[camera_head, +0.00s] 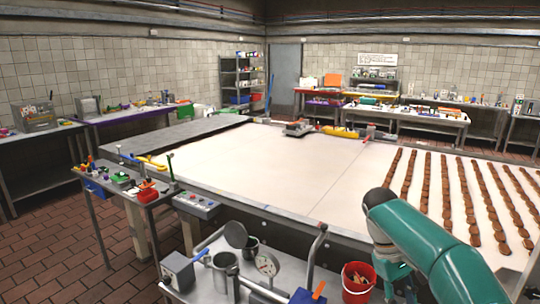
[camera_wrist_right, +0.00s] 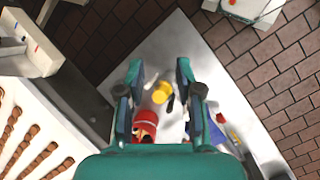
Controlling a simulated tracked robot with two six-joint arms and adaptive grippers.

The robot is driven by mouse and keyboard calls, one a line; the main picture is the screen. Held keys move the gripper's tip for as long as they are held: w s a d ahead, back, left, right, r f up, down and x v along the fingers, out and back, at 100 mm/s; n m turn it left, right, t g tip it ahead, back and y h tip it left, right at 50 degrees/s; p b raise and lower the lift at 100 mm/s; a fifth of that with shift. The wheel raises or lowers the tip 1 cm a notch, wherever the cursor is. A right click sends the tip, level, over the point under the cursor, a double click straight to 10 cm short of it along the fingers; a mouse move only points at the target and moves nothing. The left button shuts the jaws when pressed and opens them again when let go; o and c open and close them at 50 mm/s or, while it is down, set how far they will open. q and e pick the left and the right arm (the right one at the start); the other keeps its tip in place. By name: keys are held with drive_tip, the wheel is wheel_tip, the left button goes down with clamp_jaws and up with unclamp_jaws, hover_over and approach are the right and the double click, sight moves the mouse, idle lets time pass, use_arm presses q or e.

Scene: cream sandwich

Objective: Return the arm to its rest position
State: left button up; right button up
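My right arm (camera_head: 425,240), teal, comes in from the lower right of the head view and bends down over the cart. Below the fingers I see a yellow item (camera_wrist_right: 162,92) and a red bucket (camera_wrist_right: 145,128) on a grey surface. My left arm and gripper are not in view.
The metal cart (camera_head: 205,293) holds a red bucket (camera_head: 358,275), pots and a dial gauge. Beyond it lies a wide white belt (camera_head: 270,165), with rows of brown cookies (camera_head: 470,200) at right. A small tool table (camera_head: 125,180) stands at left.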

drive_tip(key=s+a+f+y, duration=0.1)
drive_tip(key=a+f, duration=0.2)
drive_tip(key=f, duration=0.6)
drive_tip(key=s+a+f+t+y, duration=0.1)
drive_tip(key=a+f+y, duration=0.15)
drive_tip(key=f, duration=0.55)
drive_tip(key=s+a+f+y, duration=0.1)
drive_tip(key=a+f, duration=0.3)
drive_tip(key=f, duration=0.5)
drive_tip(key=s+a+f+m+t+y, duration=0.1)
drive_tip(key=s+a+f+m, duration=0.1)
drive_tip(key=s+f, duration=0.3)
drive_tip(key=s+a+f+m+t+y, duration=0.1)
drive_tip(key=s+a+f+m+t, duration=0.1)
drive_tip(key=s, duration=1.2)
wheel_tip(320, 180, down, 3)
drive_tip(key=shift+a+r+m+y, duration=0.1)
drive_tip(key=shift+a+m+y, duration=0.25)
drive_tip(key=shift+a+m, duration=0.6)
drive_tip(key=shift+a, duration=0.1)
